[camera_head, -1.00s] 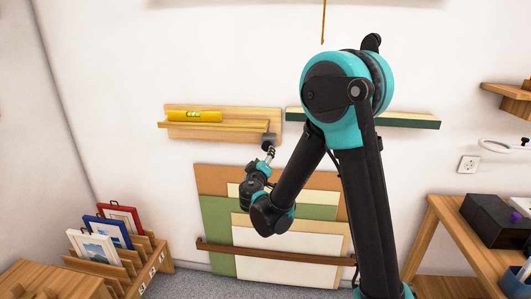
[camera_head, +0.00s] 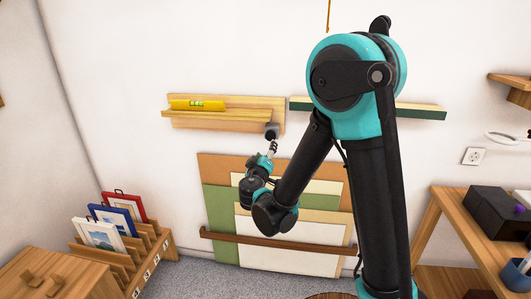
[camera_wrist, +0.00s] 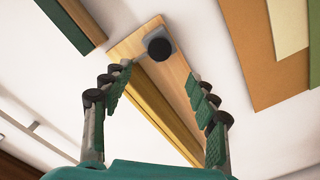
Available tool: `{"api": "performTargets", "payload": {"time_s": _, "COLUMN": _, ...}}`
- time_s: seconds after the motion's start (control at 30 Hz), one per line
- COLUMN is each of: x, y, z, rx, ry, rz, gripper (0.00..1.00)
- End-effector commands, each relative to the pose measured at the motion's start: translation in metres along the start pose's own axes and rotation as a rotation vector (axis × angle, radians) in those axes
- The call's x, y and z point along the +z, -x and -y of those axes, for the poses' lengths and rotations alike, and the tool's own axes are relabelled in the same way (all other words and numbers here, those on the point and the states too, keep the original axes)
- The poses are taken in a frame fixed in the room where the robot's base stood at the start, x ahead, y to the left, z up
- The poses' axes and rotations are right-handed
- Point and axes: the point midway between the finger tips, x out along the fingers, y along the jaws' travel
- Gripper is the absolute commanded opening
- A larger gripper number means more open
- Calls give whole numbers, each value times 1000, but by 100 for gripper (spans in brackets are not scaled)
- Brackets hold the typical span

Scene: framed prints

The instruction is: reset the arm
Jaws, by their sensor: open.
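My arm reaches down and then up toward the wall, with the elbow hanging low. My gripper (camera_head: 271,150) is just below the right end of a wooden wall ledge (camera_head: 225,115). In the wrist view my gripper (camera_wrist: 154,82) is open, its green-padded fingers spread apart with nothing gripped between them. Beyond the fingers is the underside of the ledge (camera_wrist: 130,50). A dark round-ended piece (camera_wrist: 159,48) with a thin grey bar is at the ledge's end; it also shows in the head view (camera_head: 272,131). Contact between it and the fingers cannot be told.
A yellow spirit level (camera_head: 197,105) lies on the ledge. Coloured boards (camera_head: 222,212) lean on the wall behind a brown rail (camera_head: 280,243). Small framed prints (camera_head: 99,233) stand in a slotted rack at left. A wooden table (camera_head: 455,215) with a black box (camera_head: 495,212) is at right.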

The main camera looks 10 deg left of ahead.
Motion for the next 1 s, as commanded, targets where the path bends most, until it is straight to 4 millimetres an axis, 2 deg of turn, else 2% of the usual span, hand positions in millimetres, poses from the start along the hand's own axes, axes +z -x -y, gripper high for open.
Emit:
{"api": "performTargets", "payload": {"time_s": 0.17, "x": 0, "y": 0, "z": 0, "rx": 0, "ry": 0, "rz": 2, "gripper": 59}}
{"api": "performTargets", "payload": {"time_s": 0.27, "x": 11, "y": -2, "z": -8, "rx": 1, "ry": -7, "rz": 32, "gripper": 59}}
{"api": "performTargets", "payload": {"time_s": 0.37, "x": 42, "y": -6, "z": -31, "rx": 1, "ry": -23, "rz": 123, "gripper": 59}}
{"api": "performTargets", "payload": {"time_s": 0.47, "x": 95, "y": -4, "z": -63, "rx": -9, "ry": -56, "rz": 274, "gripper": 59}}
{"api": "performTargets", "payload": {"time_s": 0.5, "x": 119, "y": 1, "z": -76, "rx": -18, "ry": -75, "rz": 344, "gripper": 59}}
{"api": "performTargets", "payload": {"time_s": 0.57, "x": 155, "y": 12, "z": -94, "rx": -35, "ry": -105, "rz": 448, "gripper": 59}}
{"api": "performTargets", "payload": {"time_s": 0.6, "x": 178, "y": 21, "z": -104, "rx": -50, "ry": -127, "rz": 516, "gripper": 59}}
{"api": "performTargets", "payload": {"time_s": 0.7, "x": 228, "y": 51, "z": -122, "rx": -96, "ry": -190, "rz": 672, "gripper": 59}}
{"api": "performTargets", "payload": {"time_s": 0.8, "x": 270, "y": 88, "z": -131, "rx": -157, "ry": -266, "rz": 811, "gripper": 59}}
{"api": "performTargets", "payload": {"time_s": 0.9, "x": 302, "y": 129, "z": -132, "rx": -229, "ry": -353, "rz": 931, "gripper": 59}}
{"api": "performTargets", "payload": {"time_s": 1.0, "x": 323, "y": 170, "z": -126, "rx": -309, "ry": -451, "rz": 1023, "gripper": 59}}
